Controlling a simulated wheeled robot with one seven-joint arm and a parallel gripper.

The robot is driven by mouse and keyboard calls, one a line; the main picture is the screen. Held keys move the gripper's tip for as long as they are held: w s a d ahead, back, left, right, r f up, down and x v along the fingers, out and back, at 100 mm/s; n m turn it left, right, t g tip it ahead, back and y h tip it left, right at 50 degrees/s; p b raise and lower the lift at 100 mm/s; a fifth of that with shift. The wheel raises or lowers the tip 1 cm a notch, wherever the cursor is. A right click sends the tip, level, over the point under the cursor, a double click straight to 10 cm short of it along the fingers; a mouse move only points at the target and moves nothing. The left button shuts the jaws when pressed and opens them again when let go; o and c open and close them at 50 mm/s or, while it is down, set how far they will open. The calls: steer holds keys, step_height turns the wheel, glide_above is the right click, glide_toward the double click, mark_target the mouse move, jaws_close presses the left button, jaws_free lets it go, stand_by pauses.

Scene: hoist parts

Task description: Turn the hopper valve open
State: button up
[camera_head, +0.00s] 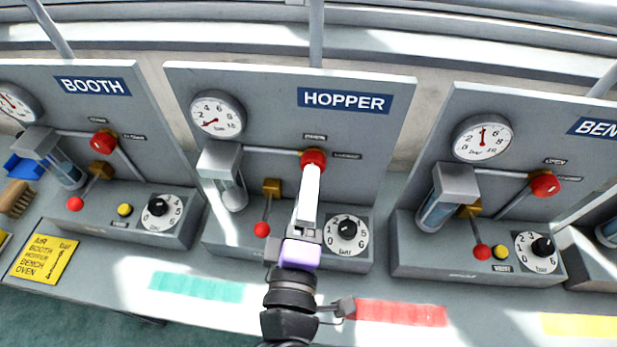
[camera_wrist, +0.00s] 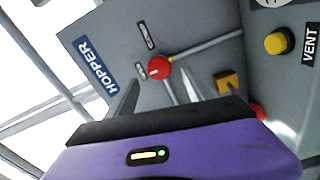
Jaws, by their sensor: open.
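The hopper panel (camera_head: 350,140) is the middle grey panel, with a blue HOPPER sign (camera_head: 345,101). A round red valve knob (camera_head: 313,158) sits on its pipe. It also shows near the middle of the wrist view (camera_wrist: 159,67). Two small labels beside the knob are too blurred to read. My gripper (camera_head: 310,180) reaches up the panel, and its tips end just below the knob in the head view. In the wrist view, my gripper (camera_wrist: 160,88) is open, with nothing seen between the fingers. Whether a finger touches the knob cannot be told.
Below the knob are a brass block with a red-ball lever (camera_head: 262,229) and a dial (camera_head: 347,233). A gauge (camera_head: 217,114) and a glass cylinder (camera_head: 233,195) stand to the left. Similar booth (camera_head: 105,130) and bench (camera_head: 520,130) panels flank this one.

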steer(key=shift+s, duration=1.75)
stand_by(0.8)
